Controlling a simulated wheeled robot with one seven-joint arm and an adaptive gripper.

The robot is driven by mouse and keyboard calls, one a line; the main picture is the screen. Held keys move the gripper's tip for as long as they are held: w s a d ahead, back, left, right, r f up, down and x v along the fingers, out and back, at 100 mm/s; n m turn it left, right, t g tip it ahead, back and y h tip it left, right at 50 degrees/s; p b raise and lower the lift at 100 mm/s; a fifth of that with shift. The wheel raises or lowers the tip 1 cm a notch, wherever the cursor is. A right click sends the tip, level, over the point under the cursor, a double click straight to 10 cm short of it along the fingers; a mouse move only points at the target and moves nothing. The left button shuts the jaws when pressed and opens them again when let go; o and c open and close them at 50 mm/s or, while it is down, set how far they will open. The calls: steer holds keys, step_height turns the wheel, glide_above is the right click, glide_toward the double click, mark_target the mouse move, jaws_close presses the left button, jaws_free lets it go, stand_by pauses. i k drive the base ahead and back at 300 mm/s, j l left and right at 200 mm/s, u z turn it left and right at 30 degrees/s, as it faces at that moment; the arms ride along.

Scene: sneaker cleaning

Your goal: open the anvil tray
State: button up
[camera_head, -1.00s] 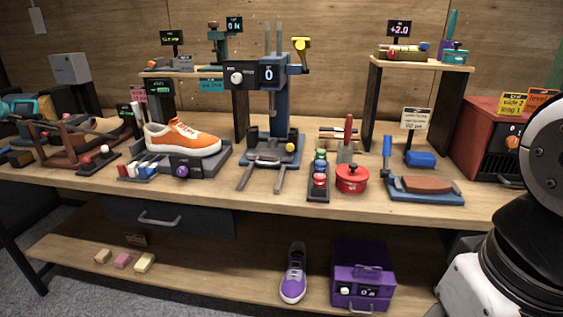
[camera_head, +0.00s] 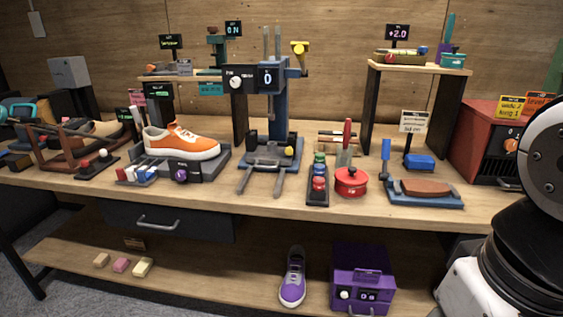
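No label marks the anvil tray. A blue press (camera_head: 282,112) with a dial and a display reading 0 stands at the middle of the bench. A flat grey plate (camera_head: 268,157) lies at its foot, with two grey prongs (camera_head: 262,183) reaching toward the front edge. I cannot tell for sure whether this plate is the tray. A dark drawer (camera_head: 195,224) with a grey handle (camera_head: 158,221) is under the bench top at left and looks shut. My gripper is out of view; only links of my arm show at the right edge.
An orange sneaker (camera_head: 182,141) sits on a grey stand left of the press. A rack of colored bottles (camera_head: 318,183) and a red pot (camera_head: 351,182) stand to its right. A purple shoe (camera_head: 292,277) and purple box (camera_head: 362,280) are on the lower shelf.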

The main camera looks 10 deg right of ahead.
mark_target(270, 154)
steer(key=i+l+u, duration=0.25)
steer(key=l+u, duration=0.2)
steer(key=l, duration=0.25)
steer(key=l+u, duration=0.25)
steer(key=l, duration=0.15)
